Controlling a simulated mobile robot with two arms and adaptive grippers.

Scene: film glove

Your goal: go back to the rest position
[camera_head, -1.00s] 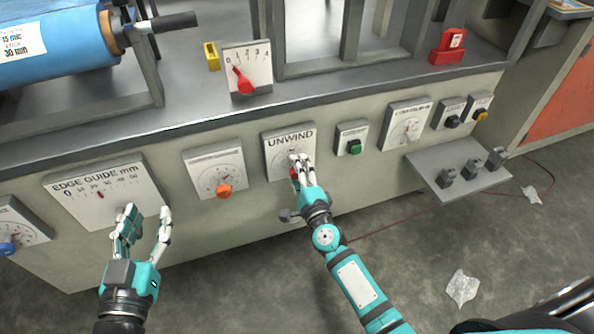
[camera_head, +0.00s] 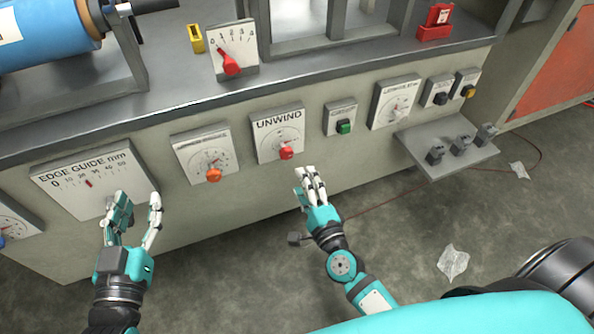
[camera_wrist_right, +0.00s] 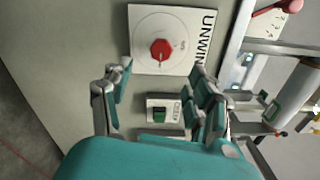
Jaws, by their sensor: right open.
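My right gripper (camera_head: 308,178) is open and empty, in front of the machine and just below right of the UNWIND panel (camera_head: 264,139). The red UNWIND knob (camera_head: 286,153) stands clear of its fingers. In the right wrist view the open fingers (camera_wrist_right: 160,95) frame a green button (camera_wrist_right: 159,115), with the red knob (camera_wrist_right: 161,50) beyond. My left gripper (camera_head: 134,207) has its fingers apart, with nothing seen between them, in front of the lower edge of the EDGE GUIDE panel (camera_head: 92,182).
An orange knob (camera_head: 213,175) sits left of UNWIND. A small shelf (camera_head: 408,139) with several grey clamps sticks out at the right. Crumpled film (camera_head: 453,262) and a red cable lie on the floor. A blue roll (camera_head: 40,35) is at upper left.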

